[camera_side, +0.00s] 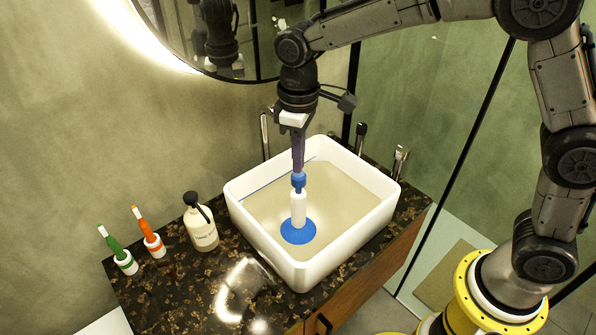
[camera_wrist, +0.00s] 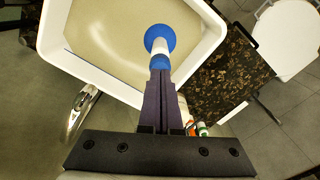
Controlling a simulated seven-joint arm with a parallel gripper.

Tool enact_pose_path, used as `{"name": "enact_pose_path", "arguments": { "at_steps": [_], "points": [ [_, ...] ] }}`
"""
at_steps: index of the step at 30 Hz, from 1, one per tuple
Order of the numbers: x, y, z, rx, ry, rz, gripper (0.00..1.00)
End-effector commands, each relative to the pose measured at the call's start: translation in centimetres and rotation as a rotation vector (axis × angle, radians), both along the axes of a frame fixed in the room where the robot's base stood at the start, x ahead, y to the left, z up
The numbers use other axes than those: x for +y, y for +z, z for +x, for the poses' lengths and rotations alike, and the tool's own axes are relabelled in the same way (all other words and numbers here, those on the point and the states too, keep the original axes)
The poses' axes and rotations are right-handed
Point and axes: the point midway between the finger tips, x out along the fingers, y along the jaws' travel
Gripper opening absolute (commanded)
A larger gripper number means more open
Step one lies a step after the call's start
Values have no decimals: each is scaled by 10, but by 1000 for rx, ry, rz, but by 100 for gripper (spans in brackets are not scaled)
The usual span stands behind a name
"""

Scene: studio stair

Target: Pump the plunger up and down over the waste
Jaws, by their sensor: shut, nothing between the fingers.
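The plunger stands upright in the white basin (camera_side: 318,274), with its blue cup (camera_side: 298,233) on or near the bottom, a white handle (camera_side: 298,208) and a blue top end (camera_side: 299,181). My gripper (camera_side: 298,170) points down, with its fingers shut and empty, right at the plunger's top end. Whether the fingertips touch it I cannot tell. In the wrist view the shut fingers (camera_wrist: 160,76) overlap the plunger's top, and the blue cup (camera_wrist: 160,38) shows beyond. The waste is not visible; the cup may cover it. The basin looks filled with murky tan water.
The basin stands on a dark speckled counter (camera_side: 165,300). A round mirror (camera_side: 215,35) hangs behind.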

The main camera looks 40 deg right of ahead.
Motion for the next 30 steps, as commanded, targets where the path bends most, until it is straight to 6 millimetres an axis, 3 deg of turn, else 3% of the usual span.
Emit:
{"name": "enact_pose_path", "arguments": {
  "at_steps": [19, 30],
  "points": [
    [0, -31, 0, 3, 0, -1, 0],
    [0, -19, 0, 0, 0, 0, 0]
  ]
}}
